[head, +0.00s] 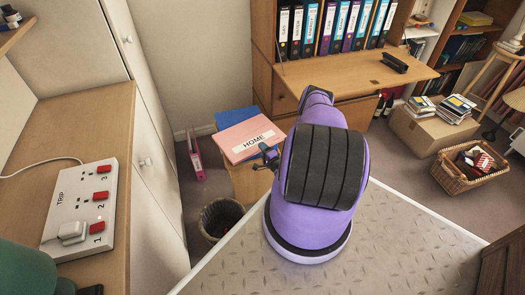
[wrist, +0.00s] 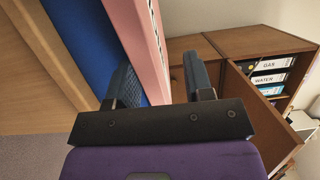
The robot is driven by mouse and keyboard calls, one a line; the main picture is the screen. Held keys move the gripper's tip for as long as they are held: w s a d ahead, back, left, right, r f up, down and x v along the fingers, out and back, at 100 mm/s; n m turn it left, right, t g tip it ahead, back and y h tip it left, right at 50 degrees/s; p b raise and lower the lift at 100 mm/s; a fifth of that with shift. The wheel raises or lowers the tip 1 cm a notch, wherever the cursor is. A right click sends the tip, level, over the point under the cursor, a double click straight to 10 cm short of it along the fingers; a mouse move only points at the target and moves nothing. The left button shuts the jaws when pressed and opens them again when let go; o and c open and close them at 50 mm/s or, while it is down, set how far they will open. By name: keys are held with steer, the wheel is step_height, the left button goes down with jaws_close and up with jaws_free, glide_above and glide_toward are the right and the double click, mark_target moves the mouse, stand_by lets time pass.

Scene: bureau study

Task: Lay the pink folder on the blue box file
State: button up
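The pink folder (head: 250,137), labelled HOME, lies flat over the blue box file (head: 236,116), covering most of it; blue shows along the back and left. In the wrist view, the pink folder (wrist: 148,35) runs right beside the blue box file (wrist: 102,35); I see no clear gap between them. My gripper (head: 267,158) is at the folder's near right edge. In the wrist view my gripper (wrist: 160,88) is open, its two fingers apart, with the folder's edge between or just beyond them and space before the right finger. Contact with the folder cannot be told.
They rest on a small wooden cabinet (head: 245,181). A wire waste bin (head: 219,218) stands in front, and a pink file (head: 195,157) stands on the floor to the left. A wooden bureau (head: 350,85) with a row of binders is behind right. A wicker basket (head: 467,175) is far right.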

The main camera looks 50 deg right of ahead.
steer(key=o, duration=0.6)
steer(key=shift+c, duration=0.2)
steer(key=shift+s, duration=0.1)
steer(key=s+a, duration=0.4)
steer(key=s, duration=0.3)
steer(key=shift+s+a, duration=0.25)
steer(key=shift+a, duration=0.1)
stand_by(0.6)
stand_by(0.5)
